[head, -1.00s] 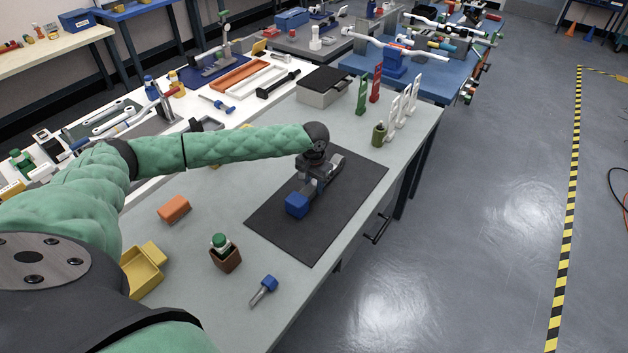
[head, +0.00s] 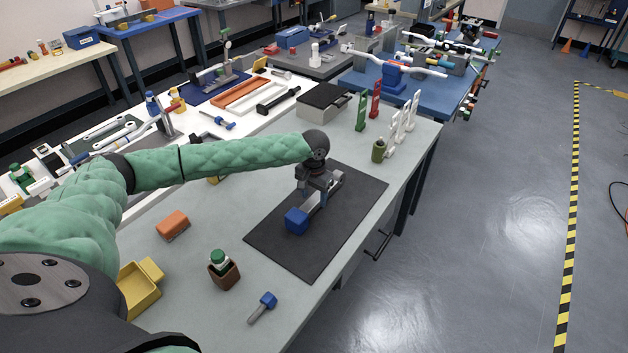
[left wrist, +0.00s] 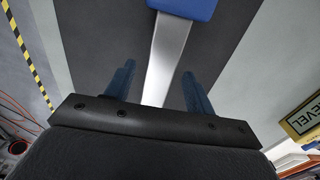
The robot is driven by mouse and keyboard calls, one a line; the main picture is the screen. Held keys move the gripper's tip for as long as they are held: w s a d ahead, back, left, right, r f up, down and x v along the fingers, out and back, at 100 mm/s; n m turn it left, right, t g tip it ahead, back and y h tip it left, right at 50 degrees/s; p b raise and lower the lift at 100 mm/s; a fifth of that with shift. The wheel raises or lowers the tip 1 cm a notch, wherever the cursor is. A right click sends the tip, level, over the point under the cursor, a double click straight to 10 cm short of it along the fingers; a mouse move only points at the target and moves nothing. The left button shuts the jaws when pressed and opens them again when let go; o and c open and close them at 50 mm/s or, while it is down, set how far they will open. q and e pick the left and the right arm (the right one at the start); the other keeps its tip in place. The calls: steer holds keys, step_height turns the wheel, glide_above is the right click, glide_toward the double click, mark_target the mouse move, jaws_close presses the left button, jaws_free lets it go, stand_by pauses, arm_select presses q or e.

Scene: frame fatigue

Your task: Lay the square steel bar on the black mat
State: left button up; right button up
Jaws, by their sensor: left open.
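The square steel bar (head: 312,207) with a blue block on one end (head: 297,221) lies on the black mat (head: 282,250). In the left wrist view the bar (left wrist: 163,62) runs between my finger tips, and its blue end is at the top edge. My left gripper (head: 317,193) is over the bar's far part, pointing down. Its two blue fingers (left wrist: 157,82) are spread, with a gap on each side of the bar. The far end of the bar is partly hidden by the gripper. My right gripper is not in view.
The mat's near part is bare.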

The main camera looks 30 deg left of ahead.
mark_target(314, 200)
arm_select(q)
step_height(314, 200, up, 10)
steer(key=b, duration=0.2)
steer(key=shift+f+b, duration=0.15)
steer(key=shift+b, duration=0.25)
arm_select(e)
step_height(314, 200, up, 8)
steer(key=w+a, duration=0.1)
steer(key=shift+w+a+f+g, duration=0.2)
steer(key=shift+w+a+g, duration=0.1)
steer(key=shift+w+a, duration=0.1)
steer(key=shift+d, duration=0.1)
